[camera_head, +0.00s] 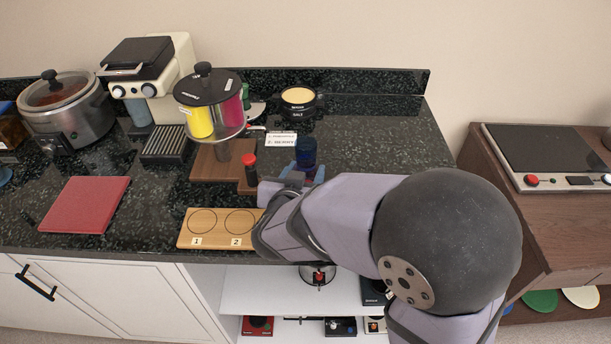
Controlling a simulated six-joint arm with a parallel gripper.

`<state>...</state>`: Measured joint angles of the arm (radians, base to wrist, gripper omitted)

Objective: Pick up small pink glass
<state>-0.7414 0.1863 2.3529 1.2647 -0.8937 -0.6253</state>
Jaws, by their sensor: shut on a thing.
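My gripper (304,173) reaches over the counter from the right, with its light blue finger pads on either side of a small dark blue glass (306,151). The jaws are shut on this glass, which looks upright. Its lower part is hidden by the fingers, so I cannot tell whether its base touches the counter. I see no small pink glass.
A dispenser (211,92) with yellow and magenta containers stands left of my gripper, with a red-topped bottle (250,170) nearer. A wooden board (218,214) marked 1 and 2 lies at the front. A label card (281,139) is close behind.

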